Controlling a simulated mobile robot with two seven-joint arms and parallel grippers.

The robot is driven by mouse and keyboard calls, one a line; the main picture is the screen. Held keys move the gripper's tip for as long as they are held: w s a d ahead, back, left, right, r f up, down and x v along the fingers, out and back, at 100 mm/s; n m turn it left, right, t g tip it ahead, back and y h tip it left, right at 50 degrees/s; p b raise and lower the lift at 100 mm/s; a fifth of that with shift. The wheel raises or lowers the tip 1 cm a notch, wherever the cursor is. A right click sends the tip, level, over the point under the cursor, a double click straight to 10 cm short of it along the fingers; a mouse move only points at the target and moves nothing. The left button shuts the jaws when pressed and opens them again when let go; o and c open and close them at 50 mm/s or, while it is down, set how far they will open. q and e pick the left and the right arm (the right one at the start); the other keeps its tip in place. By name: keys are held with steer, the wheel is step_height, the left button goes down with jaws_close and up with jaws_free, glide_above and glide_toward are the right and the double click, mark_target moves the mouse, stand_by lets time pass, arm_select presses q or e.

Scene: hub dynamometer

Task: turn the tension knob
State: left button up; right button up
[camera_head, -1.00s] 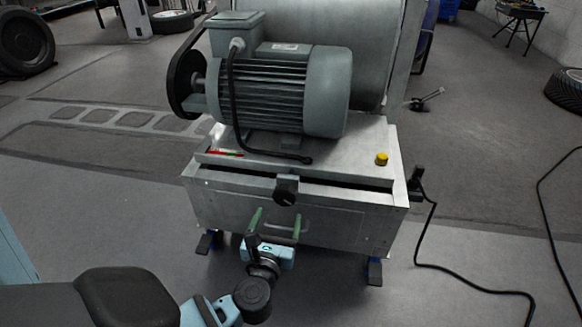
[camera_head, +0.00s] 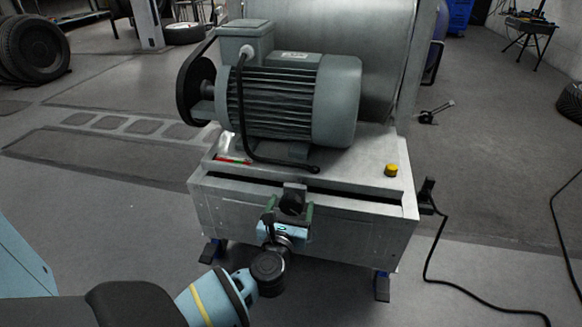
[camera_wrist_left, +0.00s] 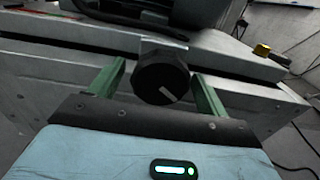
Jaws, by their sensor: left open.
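The tension knob (camera_head: 291,204) is a black round knob on a bracket at the front of the grey dynamometer cabinet (camera_head: 340,222). In the left wrist view the knob (camera_wrist_left: 161,80) faces me, with a light mark on its face. My left gripper (camera_head: 290,208) is open, with one green finger on each side of the knob. In the left wrist view the left gripper's fingers (camera_wrist_left: 158,85) show visible gaps to the knob on both sides. My right gripper is not in view.
A grey motor (camera_head: 290,100) with a black cable sits on the cabinet top. A yellow button (camera_head: 391,170) is at the top right. A red-green strip (camera_head: 233,160) lies at the top left. A black cable (camera_head: 430,260) runs over the floor at right.

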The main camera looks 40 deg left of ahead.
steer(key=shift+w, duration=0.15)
arm_select(q)
steer(key=shift+c, duration=0.5)
steer(key=shift+c, duration=1.1)
steer(key=c, duration=0.5)
steer(key=shift+c, duration=0.9)
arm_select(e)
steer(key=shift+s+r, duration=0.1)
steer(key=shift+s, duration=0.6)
